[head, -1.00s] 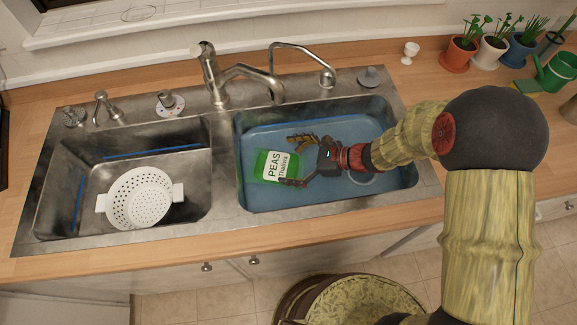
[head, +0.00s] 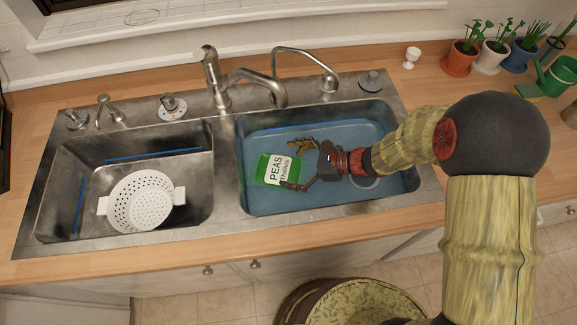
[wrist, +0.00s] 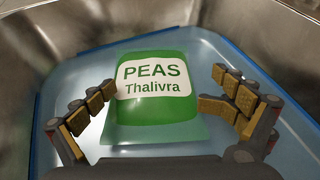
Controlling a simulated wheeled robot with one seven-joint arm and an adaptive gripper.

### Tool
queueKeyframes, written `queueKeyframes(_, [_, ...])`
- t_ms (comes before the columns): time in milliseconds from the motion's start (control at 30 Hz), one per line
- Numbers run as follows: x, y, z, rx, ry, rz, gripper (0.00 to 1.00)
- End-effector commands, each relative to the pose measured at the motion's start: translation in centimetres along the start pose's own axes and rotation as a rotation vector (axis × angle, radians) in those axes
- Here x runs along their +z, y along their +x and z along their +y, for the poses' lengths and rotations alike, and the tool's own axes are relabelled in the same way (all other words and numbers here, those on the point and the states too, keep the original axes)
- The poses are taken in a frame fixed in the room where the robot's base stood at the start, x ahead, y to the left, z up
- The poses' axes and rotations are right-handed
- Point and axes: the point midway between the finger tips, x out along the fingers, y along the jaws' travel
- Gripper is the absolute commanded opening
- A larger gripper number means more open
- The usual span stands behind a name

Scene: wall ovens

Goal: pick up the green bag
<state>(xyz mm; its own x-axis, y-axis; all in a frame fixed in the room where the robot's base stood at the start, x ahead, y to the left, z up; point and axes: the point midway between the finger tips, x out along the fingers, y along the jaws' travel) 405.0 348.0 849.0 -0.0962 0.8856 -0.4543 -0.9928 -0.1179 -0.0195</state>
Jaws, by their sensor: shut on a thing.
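The green bag (head: 273,169) has a white label reading "PEAS Thalivra". It lies in the blue tray (head: 345,135) inside the right sink basin. In the wrist view the bag (wrist: 157,125) fills the middle, with its label facing the camera. My gripper (head: 296,166) reaches in from the right. The right fingertip touches the bag's edge beside the label. The bag appears low in the tray.
Steel basin walls (head: 238,150) surround the tray closely. The faucet (head: 245,80) and a thin curved tap (head: 310,62) stand behind. A white colander (head: 140,200) sits in the left basin. Potted plants (head: 492,57) and a green watering can (head: 556,75) stand at the back right.

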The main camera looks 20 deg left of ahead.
Motion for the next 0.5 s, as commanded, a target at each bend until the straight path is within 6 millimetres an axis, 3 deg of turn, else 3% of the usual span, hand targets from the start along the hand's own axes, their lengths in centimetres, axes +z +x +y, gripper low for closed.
queueKeyframes(33, [-1.5,0.3,1.1,0.012,0.020,0.033,0.37])
queueKeyframes(400, [5.1,-3.1,0.5,0.003,0.017,0.027,0.15])
queueKeyframes(500, [6.0,-3.6,0.5,0.004,0.019,0.027,0.09])
